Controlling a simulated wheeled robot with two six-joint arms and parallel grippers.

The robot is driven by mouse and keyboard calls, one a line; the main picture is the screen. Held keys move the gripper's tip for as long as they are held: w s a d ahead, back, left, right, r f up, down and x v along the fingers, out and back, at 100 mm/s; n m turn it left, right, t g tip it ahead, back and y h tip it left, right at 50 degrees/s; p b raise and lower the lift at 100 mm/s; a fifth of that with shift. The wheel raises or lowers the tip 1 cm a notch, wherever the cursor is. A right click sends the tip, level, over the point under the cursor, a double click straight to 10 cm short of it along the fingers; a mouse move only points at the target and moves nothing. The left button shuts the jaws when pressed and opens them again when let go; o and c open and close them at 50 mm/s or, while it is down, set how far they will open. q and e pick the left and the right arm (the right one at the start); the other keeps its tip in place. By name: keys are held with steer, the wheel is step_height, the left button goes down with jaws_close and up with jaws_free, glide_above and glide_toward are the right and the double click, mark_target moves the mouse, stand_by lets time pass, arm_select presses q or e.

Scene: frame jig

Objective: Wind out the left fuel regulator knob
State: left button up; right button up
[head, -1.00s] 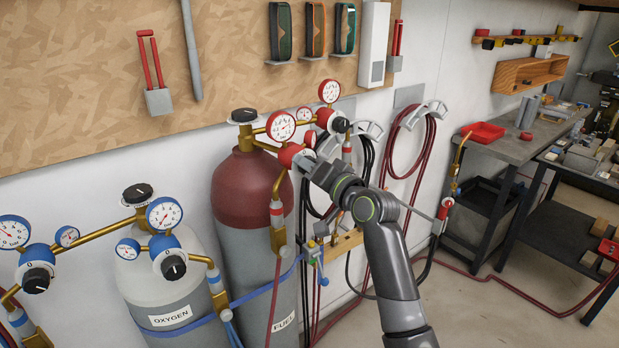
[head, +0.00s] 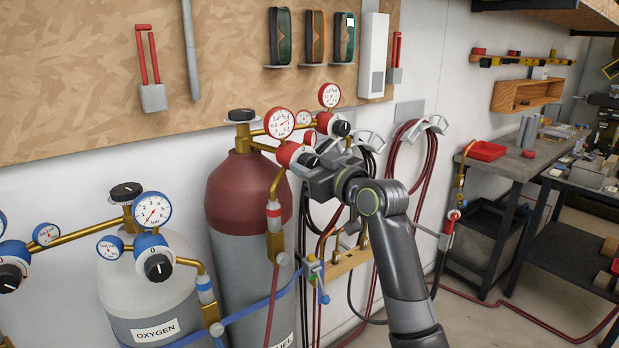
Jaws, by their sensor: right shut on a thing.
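The fuel cylinder (head: 247,192) has a dark red top and a grey body. The left fuel regulator (head: 287,153) sits at its upper right, red, with a red-rimmed gauge (head: 280,123) above it. My right gripper (head: 309,163) reaches in from the lower right and is shut on the regulator's knob (head: 302,157). The jaws hide most of the knob, and how far it is wound cannot be read. My left gripper is not in view.
The second fuel regulator's black knob (head: 341,128) stands close above my right gripper. The oxygen cylinder (head: 143,288) with blue regulators is at the left. Hoses hang on the wall behind my arm. A workbench (head: 520,160) with a red tray is at the right.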

steer(key=n+b, duration=0.1)
steer(key=n, duration=0.1)
steer(key=n+b, duration=0.2)
steer(key=shift+f+n, duration=0.2)
steer(key=shift+n, duration=0.2)
steer(key=shift+b, duration=0.35)
steer(key=o, duration=1)
steer(key=shift+r, duration=0.1)
steer(key=shift+d, duration=0.1)
steer(key=b+v, duration=0.2)
steer(key=v, duration=1.5)
steer(key=shift+s, duration=0.1)
